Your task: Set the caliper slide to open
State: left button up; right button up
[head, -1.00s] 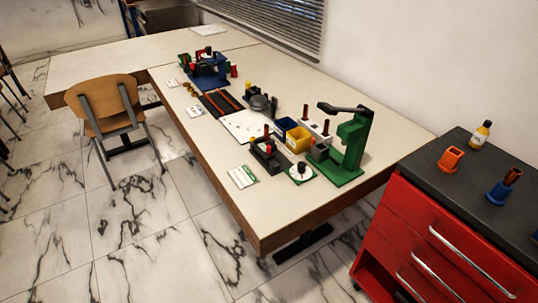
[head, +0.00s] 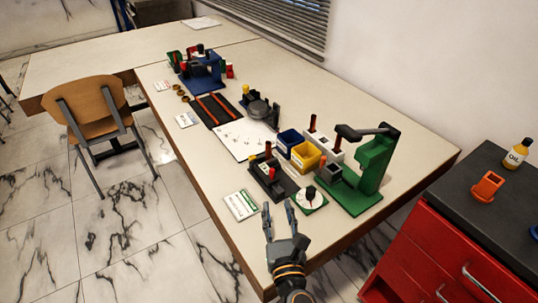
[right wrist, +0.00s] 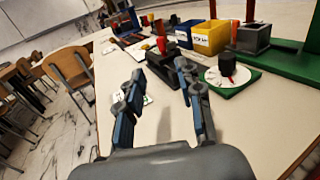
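A black fixture (head: 275,184) with upright red and orange parts lies near the front of the table; it looks like the caliper, though I cannot read its label or tell its slide's setting. In the right wrist view the black fixture (right wrist: 172,62) lies beyond the fingers, with a red knob on top. My right gripper (head: 278,208) is open and empty, just short of the fixture at the table's front edge. Its two spread fingers (right wrist: 160,78) show in the wrist view, apart from the fixture. My left gripper is not in view.
A round dial on a green base (head: 309,199) is right of the fixture, a white card (head: 241,205) left. Blue (head: 289,141) and yellow (head: 306,157) bins and a green press (head: 372,172) stand behind. A red cabinet (head: 425,255) is at right.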

aim_at(272, 174)
jog(key=shift+w+f, duration=0.1)
jog(key=shift+w, duration=0.25)
jog(key=shift+w+r, duration=0.4)
jog(key=shift+w, duration=0.15)
jog(key=w, duration=0.3)
jog(key=shift+w+a+p, duration=0.1)
jog(key=shift+w+p, duration=0.1)
jog(key=shift+p, duration=0.2)
jog(key=w, duration=0.3)
jog(key=shift+w+a+f, duration=0.15)
jog(key=shift+w+f, duration=0.05)
jog(key=shift+w, duration=0.2)
jog(key=w, duration=0.3)
jog(key=shift+w, duration=0.55)
jog(key=shift+c, duration=0.2)
jog(key=c, duration=0.7)
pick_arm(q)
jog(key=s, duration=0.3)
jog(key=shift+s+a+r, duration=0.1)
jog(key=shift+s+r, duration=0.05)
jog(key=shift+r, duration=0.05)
pick_arm(e)
grip_shut()
